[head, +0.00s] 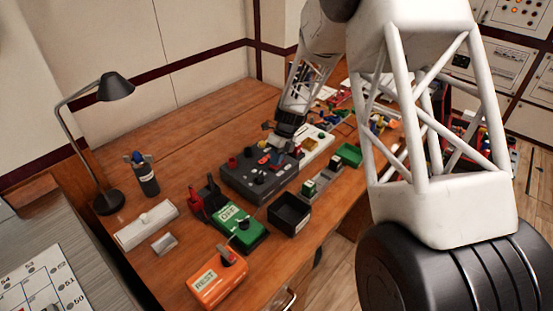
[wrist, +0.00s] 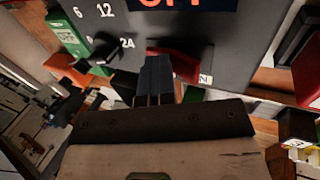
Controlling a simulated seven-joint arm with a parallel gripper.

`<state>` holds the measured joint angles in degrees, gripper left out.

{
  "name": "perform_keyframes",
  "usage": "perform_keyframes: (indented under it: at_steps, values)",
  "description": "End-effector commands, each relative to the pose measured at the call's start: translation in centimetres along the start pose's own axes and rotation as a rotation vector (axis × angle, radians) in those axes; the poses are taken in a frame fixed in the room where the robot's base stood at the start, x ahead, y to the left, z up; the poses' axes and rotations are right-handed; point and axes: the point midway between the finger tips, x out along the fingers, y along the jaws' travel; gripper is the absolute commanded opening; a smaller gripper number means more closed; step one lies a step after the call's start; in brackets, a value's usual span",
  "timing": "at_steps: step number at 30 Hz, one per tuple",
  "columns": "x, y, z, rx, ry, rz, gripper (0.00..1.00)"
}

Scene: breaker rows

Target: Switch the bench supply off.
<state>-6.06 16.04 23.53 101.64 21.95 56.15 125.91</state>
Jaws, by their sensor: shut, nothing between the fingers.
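The bench supply (head: 250,183) is a dark grey box with knobs on the wooden bench, below my arm's end in the head view. In the wrist view its grey panel (wrist: 225,45) carries a black knob (wrist: 103,50) among the numbers 6, 12 and 24. An orange display (wrist: 180,4), cut by the top edge, appears to read OFF. A red switch (wrist: 188,62) with a small white label is beside my fingers. My gripper (wrist: 154,58) is shut and empty at the switch's left side; I cannot tell whether it touches. The fingers hide part of the switch.
A green box marked OFF (head: 240,230), an orange box (head: 217,286) and an open black bin (head: 288,213) stand in front of the supply.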

Motion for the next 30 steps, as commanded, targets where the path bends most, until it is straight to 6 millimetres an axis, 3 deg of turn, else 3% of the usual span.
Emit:
perform_keyframes:
  at_steps: [16,30]
  values:
    - [-0.4,-1.6,-0.1,0.002,0.001,0.000,0.00]
    - [-0.5,-1.7,-0.1,0.002,0.001,0.000,0.00]
